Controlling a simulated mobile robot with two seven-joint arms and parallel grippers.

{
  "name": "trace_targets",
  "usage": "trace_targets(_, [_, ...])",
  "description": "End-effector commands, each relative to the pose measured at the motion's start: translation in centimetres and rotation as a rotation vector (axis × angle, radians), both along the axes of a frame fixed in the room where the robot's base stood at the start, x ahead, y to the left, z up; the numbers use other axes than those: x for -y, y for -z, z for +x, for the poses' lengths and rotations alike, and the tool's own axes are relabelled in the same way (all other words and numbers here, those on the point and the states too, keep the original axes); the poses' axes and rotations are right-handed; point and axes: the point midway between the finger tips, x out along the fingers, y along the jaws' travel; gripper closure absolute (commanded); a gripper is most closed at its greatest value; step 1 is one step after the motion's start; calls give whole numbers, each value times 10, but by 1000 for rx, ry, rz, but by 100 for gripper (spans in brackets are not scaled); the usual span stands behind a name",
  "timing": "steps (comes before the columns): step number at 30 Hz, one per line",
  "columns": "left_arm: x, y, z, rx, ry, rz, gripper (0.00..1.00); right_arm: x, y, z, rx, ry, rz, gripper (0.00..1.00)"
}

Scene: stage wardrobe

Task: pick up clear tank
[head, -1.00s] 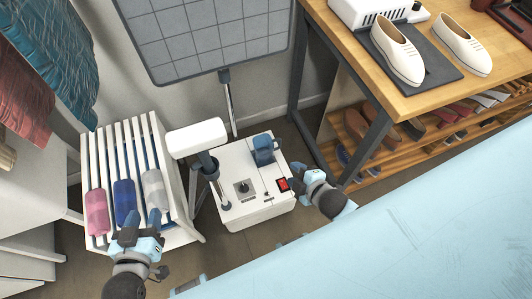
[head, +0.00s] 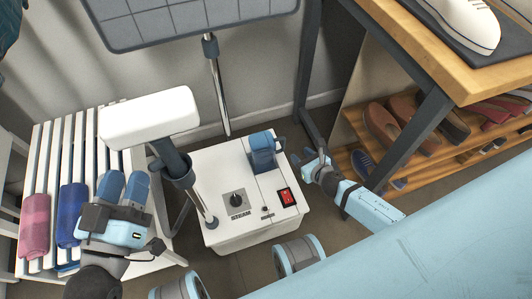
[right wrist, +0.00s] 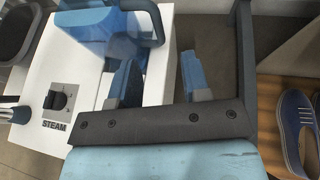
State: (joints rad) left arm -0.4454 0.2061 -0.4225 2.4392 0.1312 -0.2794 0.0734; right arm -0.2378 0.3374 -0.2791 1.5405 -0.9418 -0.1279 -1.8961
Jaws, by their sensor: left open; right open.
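The clear tank (head: 263,152), a blue see-through container with a handle, sits on the back right of the white steamer base (head: 225,170). It also shows in the right wrist view (right wrist: 100,32), at the top, ahead and left of my fingers. My right gripper (head: 310,158) is open and empty, just right of the tank and apart from it. Its two fingers show in the right wrist view (right wrist: 160,82), with nothing between them.
The base has a dial and a red switch (head: 287,197). A pole and a white steamer head (head: 150,118) stand left of the tank. The slatted rack (head: 75,150) holds rolled cloths. A table leg (head: 410,140) and shoe shelves (head: 370,150) are close right of my right gripper.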

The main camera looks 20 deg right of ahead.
Motion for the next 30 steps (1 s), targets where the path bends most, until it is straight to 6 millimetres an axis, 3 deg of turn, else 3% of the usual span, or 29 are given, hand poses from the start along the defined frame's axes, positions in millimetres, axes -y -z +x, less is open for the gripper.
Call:
trace_targets(6, [1,18,1,-45,15,24,57,-6,18,40,2,2,4,57])
trace_targets(14, [2,28,1,-74,25,40,57,-9,26,58,-1,3,5,57])
trace_targets(24, [4,59,1,-159,56,88,57,-17,44,97,0,4,6,57])
trace_targets(30, [4,59,1,-165,59,91,57,-18,44,100,-1,4,6,57])
